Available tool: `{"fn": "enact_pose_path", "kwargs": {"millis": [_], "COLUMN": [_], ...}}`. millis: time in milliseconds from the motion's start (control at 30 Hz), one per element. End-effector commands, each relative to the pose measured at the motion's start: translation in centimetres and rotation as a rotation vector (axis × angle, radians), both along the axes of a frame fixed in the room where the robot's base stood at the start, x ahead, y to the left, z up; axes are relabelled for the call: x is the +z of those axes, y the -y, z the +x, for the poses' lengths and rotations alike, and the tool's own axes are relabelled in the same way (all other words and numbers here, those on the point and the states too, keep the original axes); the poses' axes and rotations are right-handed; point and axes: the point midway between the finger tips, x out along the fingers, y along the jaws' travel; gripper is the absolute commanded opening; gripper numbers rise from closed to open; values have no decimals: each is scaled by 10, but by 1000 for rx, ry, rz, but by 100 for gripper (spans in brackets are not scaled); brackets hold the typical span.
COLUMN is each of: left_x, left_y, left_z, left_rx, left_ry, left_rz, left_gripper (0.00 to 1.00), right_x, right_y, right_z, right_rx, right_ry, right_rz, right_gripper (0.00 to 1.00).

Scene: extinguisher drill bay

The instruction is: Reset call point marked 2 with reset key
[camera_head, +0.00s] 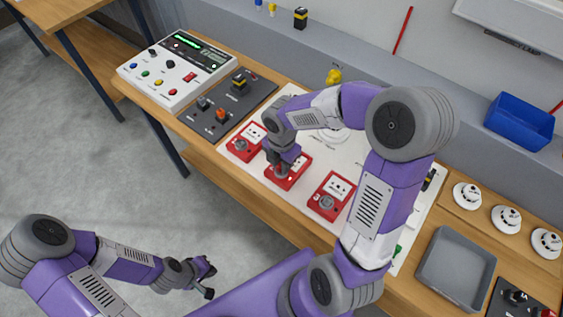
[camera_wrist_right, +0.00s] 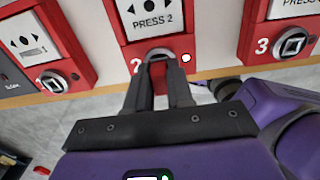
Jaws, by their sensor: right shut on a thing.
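The call point marked 2 (camera_head: 288,172) is a red box with a white PRESS 2 plate, on the white board between two like boxes. It also shows at the top of the right wrist view (camera_wrist_right: 152,22), with a small pale light beside its round grey lock (camera_wrist_right: 157,53). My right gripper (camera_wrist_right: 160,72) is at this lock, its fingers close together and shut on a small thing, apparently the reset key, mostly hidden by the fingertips. In the head view the right gripper (camera_head: 279,166) covers part of the box. My left gripper (camera_head: 208,280) is open and empty above the floor.
Call points 1 (camera_head: 245,142) and 3 (camera_head: 332,196) stand either side. A control panel (camera_head: 178,70) and a dark switch plate (camera_head: 227,104) are to the left. A grey tray (camera_head: 457,268), several white detectors (camera_head: 505,219) and a blue bin (camera_head: 520,121) are to the right.

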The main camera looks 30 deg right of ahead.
Motion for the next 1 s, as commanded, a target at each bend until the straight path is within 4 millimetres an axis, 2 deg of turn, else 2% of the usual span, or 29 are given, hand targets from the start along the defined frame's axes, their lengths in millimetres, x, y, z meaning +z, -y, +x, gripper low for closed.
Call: {"fn": "enact_pose_path", "kwargs": {"millis": [467,800,1000], "left_x": [-3,-9,-9], "left_y": [0,0,0], "left_z": [0,0,0], "left_rx": [0,0,0], "left_ry": [0,0,0], "left_rz": [0,0,0], "left_gripper": [0,0,0], "right_x": [-4,-5,-4], "right_y": [0,0,0], "right_z": [0,0,0], "right_rx": [-1,-192,-204], "right_ry": [0,0,0], "right_rz": [0,0,0], "right_gripper": [0,0,0]}}
